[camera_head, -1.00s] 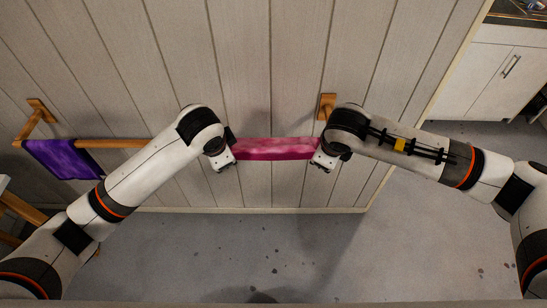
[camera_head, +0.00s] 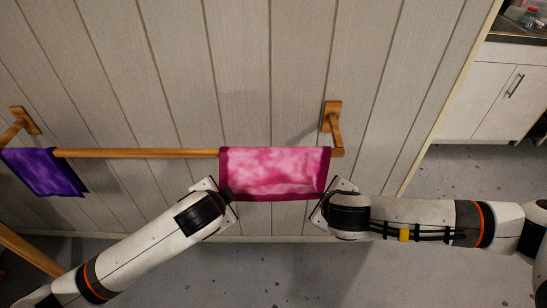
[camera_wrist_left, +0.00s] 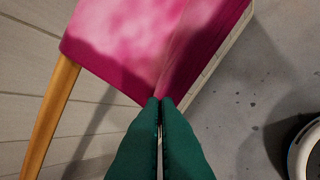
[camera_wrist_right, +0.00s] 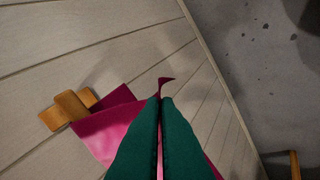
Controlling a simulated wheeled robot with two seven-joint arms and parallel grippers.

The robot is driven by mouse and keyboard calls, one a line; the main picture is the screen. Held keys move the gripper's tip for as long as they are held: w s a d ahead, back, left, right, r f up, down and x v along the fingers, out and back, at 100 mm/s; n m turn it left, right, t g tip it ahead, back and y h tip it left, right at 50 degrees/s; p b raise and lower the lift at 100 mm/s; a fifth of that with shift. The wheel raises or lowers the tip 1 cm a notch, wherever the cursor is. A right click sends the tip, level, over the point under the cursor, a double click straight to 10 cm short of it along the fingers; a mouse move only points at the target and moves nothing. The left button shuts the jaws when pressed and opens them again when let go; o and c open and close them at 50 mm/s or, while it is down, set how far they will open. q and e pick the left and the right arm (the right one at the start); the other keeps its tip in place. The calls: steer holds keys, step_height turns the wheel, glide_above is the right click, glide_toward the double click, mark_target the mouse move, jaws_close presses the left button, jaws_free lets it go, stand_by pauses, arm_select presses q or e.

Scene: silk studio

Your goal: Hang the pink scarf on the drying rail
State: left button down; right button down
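The pink scarf (camera_head: 275,172), with a darker magenta border, lies over the right part of the wooden drying rail (camera_head: 135,153). Its near part hangs toward me below the rail; its far side is hidden. My left gripper (camera_head: 229,195) is shut on the lower left corner, and the left wrist view shows its green fingers (camera_wrist_left: 158,103) together at the scarf's edge (camera_wrist_left: 145,38). My right gripper (camera_head: 324,196) is at the lower right corner. In the right wrist view its green fingers (camera_wrist_right: 159,98) are closed, with a magenta tip (camera_wrist_right: 165,82) poking out past them.
A purple cloth (camera_head: 45,172) hangs on the rail's left end. Wooden brackets (camera_head: 332,118) fix the rail to the panelled wall (camera_head: 240,70). Bare rail lies between the two cloths. A white cabinet (camera_head: 485,95) stands at the upper right. The floor (camera_head: 440,270) is clear.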

arm_select(q)
steer(key=shift+w+a+f+t+b, duration=0.1)
steer(key=shift+a+f+t+b, duration=0.05)
steer(key=shift+f+b, duration=0.25)
steer(key=shift+w+a+f+t+b, duration=0.15)
steer(key=shift+f+b, duration=0.15)
steer(key=shift+f, duration=0.2)
arm_select(e)
steer(key=shift+w+d+f+t, duration=0.15)
steer(key=shift+d+f, duration=0.05)
steer(key=shift+f, duration=0.25)
steer(key=shift+w+d+f+t, duration=0.1)
steer(key=shift+d+f+t, duration=0.05)
steer(key=shift+f, duration=0.3)
arm_select(q)
steer(key=c, duration=2.1)
jaws_free()
arm_select(e)
steer(key=c, duration=2.1)
jaws_free()
arm_select(q)
steer(key=o, duration=0.7)
steer(key=shift+d, duration=0.15)
arm_select(e)
steer(key=o, duration=0.7)
steer(key=shift+a, duration=0.15)
arm_select(q)
steer(key=shift+s, duration=0.1)
arm_select(e)
steer(key=shift+s, duration=0.1)
